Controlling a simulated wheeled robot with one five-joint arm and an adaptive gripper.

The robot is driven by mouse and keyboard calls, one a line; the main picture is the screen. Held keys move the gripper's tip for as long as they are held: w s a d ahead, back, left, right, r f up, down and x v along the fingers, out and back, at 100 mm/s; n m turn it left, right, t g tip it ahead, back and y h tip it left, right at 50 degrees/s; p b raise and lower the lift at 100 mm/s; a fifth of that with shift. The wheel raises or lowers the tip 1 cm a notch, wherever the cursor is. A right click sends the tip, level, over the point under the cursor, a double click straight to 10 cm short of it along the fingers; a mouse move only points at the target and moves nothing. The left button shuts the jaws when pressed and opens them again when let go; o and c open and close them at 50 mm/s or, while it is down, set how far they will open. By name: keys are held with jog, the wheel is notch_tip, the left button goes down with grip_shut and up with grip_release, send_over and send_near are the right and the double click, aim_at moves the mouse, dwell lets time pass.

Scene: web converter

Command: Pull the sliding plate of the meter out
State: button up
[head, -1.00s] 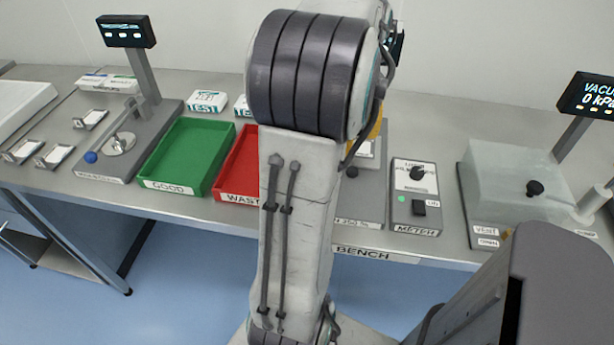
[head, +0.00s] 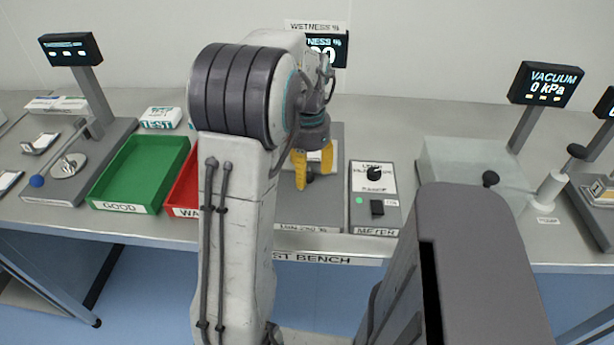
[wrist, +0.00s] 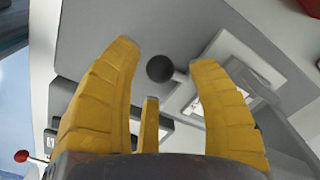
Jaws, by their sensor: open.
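The meter is a grey unit (head: 290,212) on the bench, with a wetness display (head: 326,52) behind it, partly hidden by my arm. Its sliding plate shows in the wrist view as a pale plate (wrist: 184,97) with a short rod and a round black knob (wrist: 160,68). The knob also shows in the head view (head: 309,176), low between my fingers. My gripper (head: 313,166) is open over the meter, its yellow fingers pointing down. In the wrist view, the knob lies between the spread fingertips. I cannot tell whether any finger touches it.
A small meter box (head: 375,203) with a black dial and switch stands close on the right. The red tray (head: 184,190) and green tray (head: 140,170) lie on the left. A vacuum chamber (head: 455,165) with its display (head: 545,84) stands farther right.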

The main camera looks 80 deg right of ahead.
jog(key=shift+f, duration=1.05)
jog(key=shift+c, duration=0.2)
grip_shut()
